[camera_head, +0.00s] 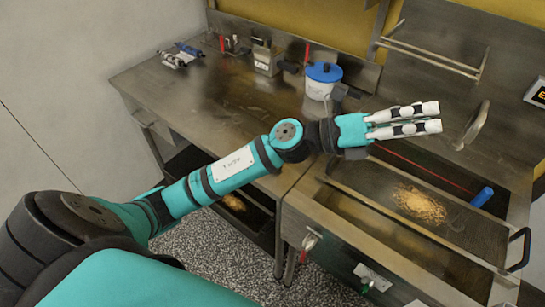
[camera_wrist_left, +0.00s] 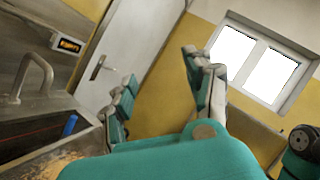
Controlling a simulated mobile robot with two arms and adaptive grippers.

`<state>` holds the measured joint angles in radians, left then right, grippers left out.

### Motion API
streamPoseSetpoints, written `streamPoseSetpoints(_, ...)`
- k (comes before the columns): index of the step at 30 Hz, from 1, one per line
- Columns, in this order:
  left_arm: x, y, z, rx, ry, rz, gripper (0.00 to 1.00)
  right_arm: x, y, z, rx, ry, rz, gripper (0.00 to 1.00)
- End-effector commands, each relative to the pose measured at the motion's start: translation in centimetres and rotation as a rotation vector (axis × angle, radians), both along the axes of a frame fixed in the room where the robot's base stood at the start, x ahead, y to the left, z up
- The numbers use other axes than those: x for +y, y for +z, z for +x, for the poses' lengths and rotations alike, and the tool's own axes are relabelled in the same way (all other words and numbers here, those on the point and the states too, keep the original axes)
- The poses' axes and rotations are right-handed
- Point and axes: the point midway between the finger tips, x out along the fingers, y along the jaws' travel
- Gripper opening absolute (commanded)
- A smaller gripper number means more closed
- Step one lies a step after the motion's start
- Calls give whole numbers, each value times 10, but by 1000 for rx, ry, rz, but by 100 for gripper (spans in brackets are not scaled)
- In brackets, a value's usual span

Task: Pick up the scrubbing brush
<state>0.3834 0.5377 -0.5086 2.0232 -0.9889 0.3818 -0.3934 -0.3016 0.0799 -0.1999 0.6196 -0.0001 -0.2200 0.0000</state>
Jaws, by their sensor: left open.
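A blue cylindrical handle (camera_head: 482,197) rests at the right side of the metal basin; it may be the scrubbing brush, but I see no bristles clearly. It also shows in the left wrist view (camera_wrist_left: 70,125) at lower left. My left gripper (camera_head: 438,117) is open and empty, high up over the back of the basin. Its fingers point to the right, apart from the blue handle, which lies lower and nearer the front right. In the left wrist view the two fingers stand apart, with wall and door behind them. My right gripper is out of view.
The basin's mesh floor (camera_head: 385,196) bears a patch of brown crumbs (camera_head: 420,204). A tap (camera_head: 474,125) rises behind the basin and a black handle (camera_head: 519,250) is at its right end. A blue-lidded white tub (camera_head: 322,82) stands on the steel counter (camera_head: 215,108), whose middle is clear.

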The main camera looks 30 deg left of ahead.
Motion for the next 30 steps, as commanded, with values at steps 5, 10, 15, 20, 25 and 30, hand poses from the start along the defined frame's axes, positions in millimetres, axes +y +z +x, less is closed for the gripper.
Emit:
streamPoseSetpoints(5, -1, -60, -9, -371, -255, 655, 53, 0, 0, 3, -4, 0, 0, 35)
streamPoseSetpoints(10, 95, -117, 15, -487, -466, 1296, 53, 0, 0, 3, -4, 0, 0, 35)
streamPoseSetpoints(15, 220, -115, 28, -370, -620, 1765, 53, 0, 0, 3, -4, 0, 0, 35)
streamPoseSetpoints(20, 284, -97, 23, -236, -692, 1958, 53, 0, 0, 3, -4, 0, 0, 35)
streamPoseSetpoints(25, 297, -108, 20, -201, -718, 1993, 53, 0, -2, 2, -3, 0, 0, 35)
streamPoseSetpoints(30, 297, -140, 19, -198, -719, 1991, 53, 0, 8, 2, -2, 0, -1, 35)
